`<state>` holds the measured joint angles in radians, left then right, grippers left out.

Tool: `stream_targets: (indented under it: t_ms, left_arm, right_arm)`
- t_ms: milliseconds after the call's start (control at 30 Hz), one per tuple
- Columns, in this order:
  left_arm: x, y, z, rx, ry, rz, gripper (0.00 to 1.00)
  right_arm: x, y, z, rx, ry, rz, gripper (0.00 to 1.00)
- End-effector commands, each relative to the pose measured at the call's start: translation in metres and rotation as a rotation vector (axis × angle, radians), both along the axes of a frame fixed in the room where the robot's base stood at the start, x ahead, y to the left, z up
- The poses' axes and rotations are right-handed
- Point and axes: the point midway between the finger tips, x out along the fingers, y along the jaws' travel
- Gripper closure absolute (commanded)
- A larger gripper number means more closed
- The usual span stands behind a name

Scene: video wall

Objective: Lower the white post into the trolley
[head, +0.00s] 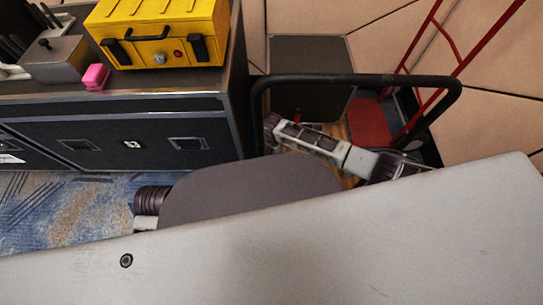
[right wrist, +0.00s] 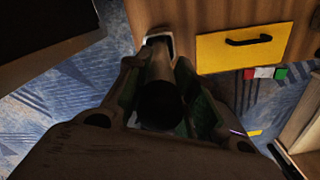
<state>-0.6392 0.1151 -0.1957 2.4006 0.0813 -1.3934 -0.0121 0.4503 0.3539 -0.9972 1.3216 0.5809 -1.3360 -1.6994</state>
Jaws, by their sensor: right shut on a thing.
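In the right wrist view, my right gripper (right wrist: 160,98) is shut on a round post (right wrist: 160,76). The post looks dark in shadow, with a pale piece at its far end, and points away from the camera. The post cannot be made out in the head view. The trolley's black hoop handle (head: 355,79) stands right of centre in the head view, with one of my arms across its opening. I cannot tell how far the post's end is from the trolley. My left gripper is not in view.
A black case (head: 130,142) at the left carries a yellow box (head: 160,30) and a pink block (head: 95,77). A red hand truck frame (head: 460,65) stands behind the handle. In the wrist view, a yellow panel (right wrist: 247,48) is on a wooden front.

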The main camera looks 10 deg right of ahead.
Motion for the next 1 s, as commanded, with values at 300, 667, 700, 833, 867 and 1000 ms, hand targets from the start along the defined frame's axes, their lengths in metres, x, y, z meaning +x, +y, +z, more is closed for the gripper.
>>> stream_targets:
  t_ms: [300, 667, 700, 833, 867, 1000]
  left_arm:
    - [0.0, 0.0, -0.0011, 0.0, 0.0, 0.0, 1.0]
    - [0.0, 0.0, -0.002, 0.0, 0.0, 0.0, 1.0]
    - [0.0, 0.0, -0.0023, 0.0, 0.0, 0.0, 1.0]
    - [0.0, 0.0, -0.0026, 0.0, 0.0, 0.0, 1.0]
    - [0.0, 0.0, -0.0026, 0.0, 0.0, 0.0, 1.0]
    - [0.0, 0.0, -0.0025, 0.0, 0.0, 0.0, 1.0]
  right_arm:
    - [0.0006, 0.0004, -0.0017, 0.001, -0.001, 0.0, 1.0]
    - [0.0007, 0.0005, -0.0042, 0.001, -0.001, 0.0, 1.0]
    - [0.0007, 0.0005, -0.0045, 0.001, -0.001, 0.0, 1.0]
    - [0.0007, 0.0005, -0.0054, 0.001, -0.001, 0.0, 1.0]
    - [0.0007, 0.0005, -0.0054, 0.001, -0.001, 0.0, 1.0]
    - [0.0007, 0.0005, -0.0052, 0.001, -0.001, 0.0, 0.75]
